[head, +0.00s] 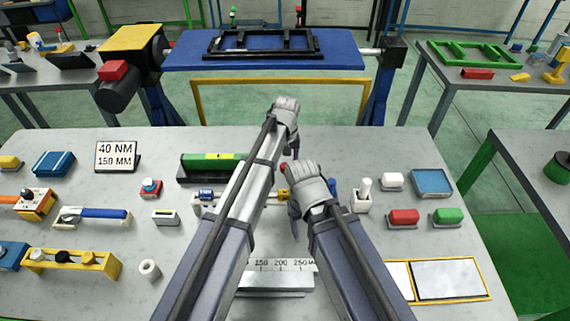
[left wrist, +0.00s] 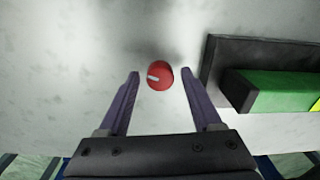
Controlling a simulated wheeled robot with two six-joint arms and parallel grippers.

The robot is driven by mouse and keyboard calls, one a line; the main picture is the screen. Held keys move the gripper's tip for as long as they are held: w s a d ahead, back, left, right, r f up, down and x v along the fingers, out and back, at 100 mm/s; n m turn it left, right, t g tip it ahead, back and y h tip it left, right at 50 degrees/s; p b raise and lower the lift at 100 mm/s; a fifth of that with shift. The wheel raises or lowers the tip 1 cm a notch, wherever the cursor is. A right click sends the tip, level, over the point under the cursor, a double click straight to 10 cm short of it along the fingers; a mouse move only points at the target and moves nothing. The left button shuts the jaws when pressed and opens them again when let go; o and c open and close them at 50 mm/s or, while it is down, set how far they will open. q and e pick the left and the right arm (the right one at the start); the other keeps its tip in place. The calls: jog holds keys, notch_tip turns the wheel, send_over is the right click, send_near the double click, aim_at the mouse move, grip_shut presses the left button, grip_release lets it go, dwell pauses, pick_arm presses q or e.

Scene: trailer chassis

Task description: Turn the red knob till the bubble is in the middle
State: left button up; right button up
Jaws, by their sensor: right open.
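The red knob (left wrist: 160,76) with a pale mark on its face shows in the left wrist view; in the head view only a bit of red (head: 284,167) shows beside my grippers. My left gripper (left wrist: 160,73) is open, one finger on each side of the knob with gaps on both sides. It also shows in the head view (head: 291,146). The green level (head: 203,161) with a yellow vial window sits on a dark base left of the knob; its end also shows in the left wrist view (left wrist: 270,98). The bubble's position cannot be told. My right gripper (head: 295,203) is open nearby.
My left forearm hides the level's right end. A yellow-handled screwdriver (head: 275,194) lies close to my right gripper. A scale plate (head: 278,266) lies in front.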

aim_at(285, 165)
pick_arm(q)
grip_shut()
dwell(0.3)
jog(key=m, duration=0.4)
jog(key=shift+m, duration=0.3)
jog(key=shift+o, duration=0.8)
grip_release()
jog(key=shift+r, duration=0.1)
notch_tip(285, 165, up, 8)
jog(key=p, duration=0.7)
jog(key=shift+d+f+p, duration=0.1)
jog(key=shift+f+p, duration=0.1)
jog(key=shift+p, duration=0.15)
pick_arm(e)
notch_tip(285, 165, up, 8)
